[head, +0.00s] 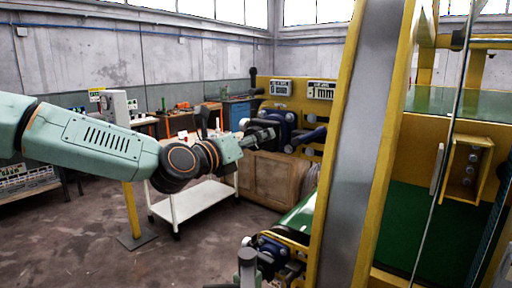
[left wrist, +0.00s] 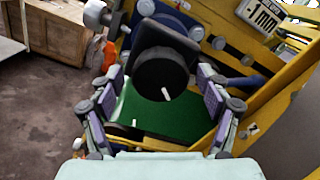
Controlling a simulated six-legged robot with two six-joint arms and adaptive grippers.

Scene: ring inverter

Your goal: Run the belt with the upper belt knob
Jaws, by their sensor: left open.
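My left gripper (head: 262,136) reaches in from the left toward the upper blue mount (head: 285,122) on the yellow machine frame. In the left wrist view my left gripper (left wrist: 156,108) is open, with one finger on each side of the picture. A round black knob (left wrist: 152,78) with a small white mark shows between and beyond the fingers. The fingers look apart from it. In the head view the gripper and mount largely hide the knob. The green belt (head: 300,214) runs below the mount and also shows in the left wrist view (left wrist: 185,118). My right gripper is not identifiable.
A lower blue mount (head: 270,246) sits near the belt's front end. A grey upright piece (head: 247,264) at the bottom edge is unclear. A tall yellow-edged chute (head: 365,140) stands right of the belt. A white cart (head: 190,203) and wooden crate (head: 270,180) stand behind.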

